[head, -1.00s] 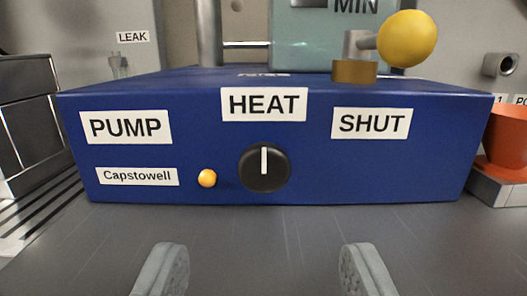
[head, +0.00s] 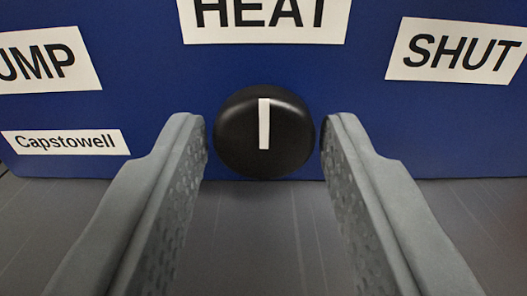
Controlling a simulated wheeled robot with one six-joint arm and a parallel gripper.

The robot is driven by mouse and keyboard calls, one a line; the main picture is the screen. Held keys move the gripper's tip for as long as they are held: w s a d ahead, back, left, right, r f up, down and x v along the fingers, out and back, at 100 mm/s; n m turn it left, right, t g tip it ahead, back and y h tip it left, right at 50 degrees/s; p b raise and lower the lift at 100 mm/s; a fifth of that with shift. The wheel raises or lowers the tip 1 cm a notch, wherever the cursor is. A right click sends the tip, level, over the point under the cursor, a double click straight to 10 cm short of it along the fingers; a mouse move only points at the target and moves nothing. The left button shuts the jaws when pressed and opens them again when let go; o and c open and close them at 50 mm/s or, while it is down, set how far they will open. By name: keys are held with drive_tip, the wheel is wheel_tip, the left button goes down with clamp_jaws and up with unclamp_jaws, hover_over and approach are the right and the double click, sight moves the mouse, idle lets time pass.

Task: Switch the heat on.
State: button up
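The black round knob (head: 240,135) sits on the front of the blue box (head: 365,115), under the label HEAT (head: 264,18). Its white pointer line (head: 264,124) stands upright. My gripper (head: 264,135) is open, with one grey finger on each side of the knob. The fingertips look close to the knob's sides; I cannot tell whether they touch it.
The label SHUT (head: 455,50) is at the right and a partly cut-off PUMP label (head: 45,62) at the left. A Capstowell label (head: 65,142) is below it. The grey surface (head: 264,235) in front of the box is clear.

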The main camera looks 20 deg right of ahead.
drive_tip(key=c, duration=0.5)
drive_tip(key=shift+m, duration=0.3)
drive_tip(key=m, duration=1.1)
drive_tip(key=shift+m, duration=0.3)
drive_tip(key=o, duration=0.9)
